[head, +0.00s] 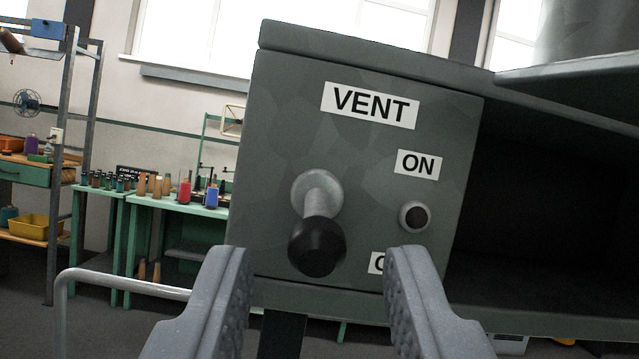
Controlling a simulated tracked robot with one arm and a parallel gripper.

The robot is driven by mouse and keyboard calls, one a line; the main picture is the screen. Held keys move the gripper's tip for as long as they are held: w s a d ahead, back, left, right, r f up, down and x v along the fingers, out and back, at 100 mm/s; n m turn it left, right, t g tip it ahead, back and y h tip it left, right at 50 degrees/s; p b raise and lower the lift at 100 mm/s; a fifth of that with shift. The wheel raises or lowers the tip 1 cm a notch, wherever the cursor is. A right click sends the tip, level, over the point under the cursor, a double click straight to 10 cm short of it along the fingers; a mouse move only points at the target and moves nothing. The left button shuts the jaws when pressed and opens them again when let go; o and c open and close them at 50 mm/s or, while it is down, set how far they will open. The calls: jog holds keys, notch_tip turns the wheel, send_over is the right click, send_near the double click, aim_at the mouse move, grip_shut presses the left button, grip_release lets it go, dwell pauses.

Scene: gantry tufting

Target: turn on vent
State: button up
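The grey vent box (270,150) fills the middle of the head view and looks tilted. It carries a VENT label (369,105) and an ON label (418,164). A lever with a black knob (317,246) sticks out from a round metal mount and points down toward me. A small dark round indicator (415,217) sits below the ON label. A lower label (375,263) is mostly hidden behind my right finger. My gripper (318,265) is open and empty, its fingers on either side of the knob in the picture and apart from it.
A dark open recess (550,200) lies right of the box. A bent metal rail (120,276) is at the lower left. Green tables (160,203) with spools and a shelf rack (65,150) stand behind at left.

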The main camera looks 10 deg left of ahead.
aim_at(317, 223)
jog(key=shift+x, duration=1.3)
grip_shut()
